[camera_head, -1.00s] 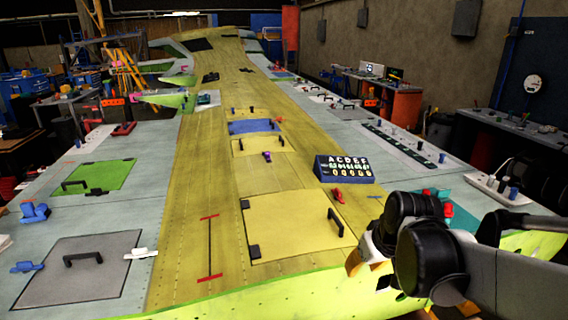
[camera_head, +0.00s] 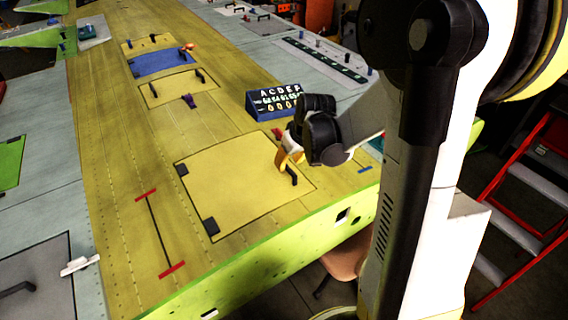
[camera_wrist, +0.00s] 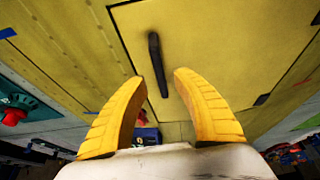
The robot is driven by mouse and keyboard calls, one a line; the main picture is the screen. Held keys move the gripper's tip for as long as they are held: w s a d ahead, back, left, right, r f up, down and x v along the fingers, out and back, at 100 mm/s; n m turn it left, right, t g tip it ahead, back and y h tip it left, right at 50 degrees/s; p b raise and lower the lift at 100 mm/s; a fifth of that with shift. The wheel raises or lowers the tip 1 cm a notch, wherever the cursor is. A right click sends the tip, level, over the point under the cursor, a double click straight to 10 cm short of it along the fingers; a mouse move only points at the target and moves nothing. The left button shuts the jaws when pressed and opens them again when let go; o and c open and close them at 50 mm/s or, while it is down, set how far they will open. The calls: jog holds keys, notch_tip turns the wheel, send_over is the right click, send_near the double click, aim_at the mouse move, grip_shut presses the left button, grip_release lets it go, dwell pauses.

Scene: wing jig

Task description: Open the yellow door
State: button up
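The yellow door (camera_head: 238,183) is a flat panel in the wing's near part, lying closed in its frame, with two black hinges on its left edge. Its black bar handle (camera_head: 291,175) is near its right edge. In the wrist view, the handle (camera_wrist: 158,62) stands on the door (camera_wrist: 215,40), just beyond and between the fingertips. My gripper (camera_head: 284,160) is above the door's right edge, close to the handle. Its two yellow fingers are apart in the wrist view (camera_wrist: 158,78), with nothing clearly held. The exact gap between fingers and handle is hard to judge.
A dark blue lettered box (camera_head: 273,102) stands on the wing just behind my gripper. A smaller yellow panel (camera_head: 178,87) and a blue panel (camera_head: 160,62) lie farther back. A red stepladder (camera_head: 530,210) stands at the right. The wing's green front edge (camera_head: 270,255) is nearby.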

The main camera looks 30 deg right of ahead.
jog(key=shift+x, duration=1.25)
grip_shut()
jog(key=shift+r, duration=0.15)
